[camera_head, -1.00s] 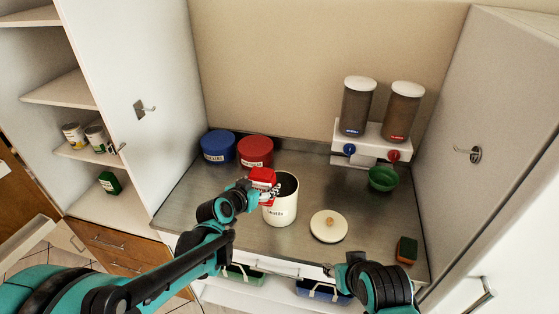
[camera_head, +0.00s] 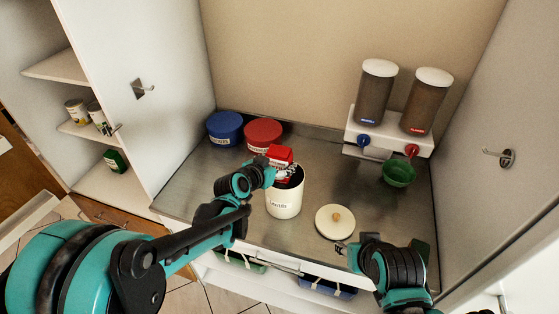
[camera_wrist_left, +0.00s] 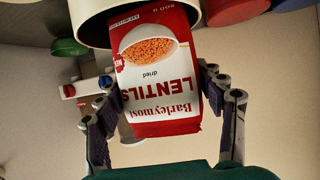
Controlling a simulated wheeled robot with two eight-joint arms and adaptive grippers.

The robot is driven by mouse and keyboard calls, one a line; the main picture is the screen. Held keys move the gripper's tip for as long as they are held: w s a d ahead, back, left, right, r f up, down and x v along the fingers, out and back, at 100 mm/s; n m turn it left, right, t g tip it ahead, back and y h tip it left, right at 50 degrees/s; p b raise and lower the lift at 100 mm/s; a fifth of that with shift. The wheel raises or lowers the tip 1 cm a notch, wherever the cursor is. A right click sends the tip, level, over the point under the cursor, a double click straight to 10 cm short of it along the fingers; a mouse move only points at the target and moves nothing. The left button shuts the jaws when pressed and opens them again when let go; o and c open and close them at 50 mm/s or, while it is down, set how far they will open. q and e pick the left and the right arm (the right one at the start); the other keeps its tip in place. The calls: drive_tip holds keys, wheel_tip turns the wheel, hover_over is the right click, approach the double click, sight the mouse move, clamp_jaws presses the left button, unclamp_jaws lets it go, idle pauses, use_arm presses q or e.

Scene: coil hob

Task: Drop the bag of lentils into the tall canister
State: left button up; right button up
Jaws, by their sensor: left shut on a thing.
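The bag of lentils (camera_head: 281,153), a red and white packet, is held by my left gripper (camera_head: 279,172) at the mouth of the tall canister (camera_head: 285,203). The cream canister stands upright and open on the steel counter. The left wrist view shows the bag (camera_wrist_left: 160,75) between both fingers of the left gripper (camera_wrist_left: 165,105), with the canister's rim (camera_wrist_left: 88,28) behind it. I cannot tell how far the bag is over the opening. My right gripper (camera_head: 345,248) is near the counter's front edge, small and partly hidden by its arm.
The round cream lid (camera_head: 335,222) lies right of the canister. Blue (camera_head: 225,129) and red (camera_head: 263,134) tubs stand behind left. Two dispensers (camera_head: 376,92) hang at the back right above a green bowl (camera_head: 398,174). Some counter behind the lid is clear.

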use_arm(q)
drive_tip(key=shift+f+b, duration=1.1)
drive_tip(key=shift+f, duration=0.8)
drive_tip(key=o, duration=1.7)
drive_tip(key=shift+o, duration=0.2)
drive_tip(key=v, duration=1.2)
